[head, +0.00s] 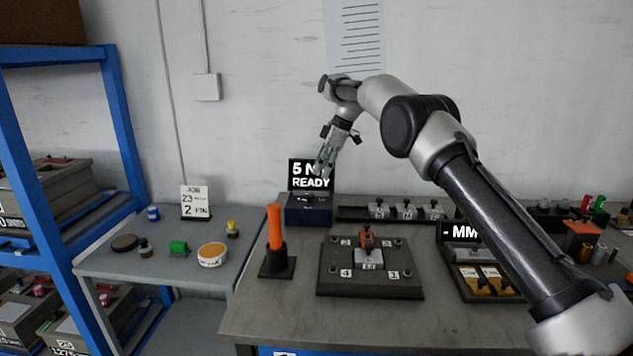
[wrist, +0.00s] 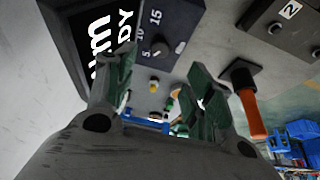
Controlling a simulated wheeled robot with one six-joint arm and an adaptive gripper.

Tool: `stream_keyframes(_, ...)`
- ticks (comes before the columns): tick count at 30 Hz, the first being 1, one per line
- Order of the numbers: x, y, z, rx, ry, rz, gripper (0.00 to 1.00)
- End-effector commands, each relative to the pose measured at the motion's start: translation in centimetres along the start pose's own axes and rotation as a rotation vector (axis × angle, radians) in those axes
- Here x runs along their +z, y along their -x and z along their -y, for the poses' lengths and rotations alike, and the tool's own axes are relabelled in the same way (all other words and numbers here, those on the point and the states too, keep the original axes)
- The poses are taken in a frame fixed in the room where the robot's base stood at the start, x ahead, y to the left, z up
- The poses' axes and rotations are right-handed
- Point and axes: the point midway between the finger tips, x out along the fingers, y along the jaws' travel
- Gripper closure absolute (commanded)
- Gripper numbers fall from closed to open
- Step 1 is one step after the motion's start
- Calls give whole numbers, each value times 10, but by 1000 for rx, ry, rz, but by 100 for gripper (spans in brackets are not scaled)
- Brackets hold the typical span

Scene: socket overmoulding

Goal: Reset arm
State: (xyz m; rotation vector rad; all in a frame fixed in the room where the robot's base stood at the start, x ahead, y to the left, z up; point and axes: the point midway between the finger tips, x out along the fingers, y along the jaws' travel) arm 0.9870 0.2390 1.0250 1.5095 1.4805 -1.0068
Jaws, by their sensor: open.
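My gripper (head: 326,158) hangs in the air in front of the display box marked "5 N READY" (head: 308,208), above the back of the main table. In the wrist view my gripper (wrist: 160,90) has its two green fingers spread wide apart, with nothing between them. The display box (wrist: 150,35) fills the upper left of the wrist view, with its knob and dial showing. My arm reaches in from the right over the main table, raised and bent.
On the main table (head: 250,325) are an orange-handled tool in a black stand (head: 276,262), a dark fixture plate (head: 330,283) and an "MM" display (head: 462,233). A side table (head: 130,268) holds small parts and a job card (head: 196,202). A blue shelf (head: 125,130) stands left.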

Motion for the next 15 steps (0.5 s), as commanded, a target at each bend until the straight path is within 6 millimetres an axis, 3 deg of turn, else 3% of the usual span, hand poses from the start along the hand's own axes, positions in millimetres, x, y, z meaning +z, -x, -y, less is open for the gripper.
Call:
stream_keyframes(6,1,20,0,-1,-1,1,47)
stream_keyframes(15,1,22,0,-1,-2,1,47)
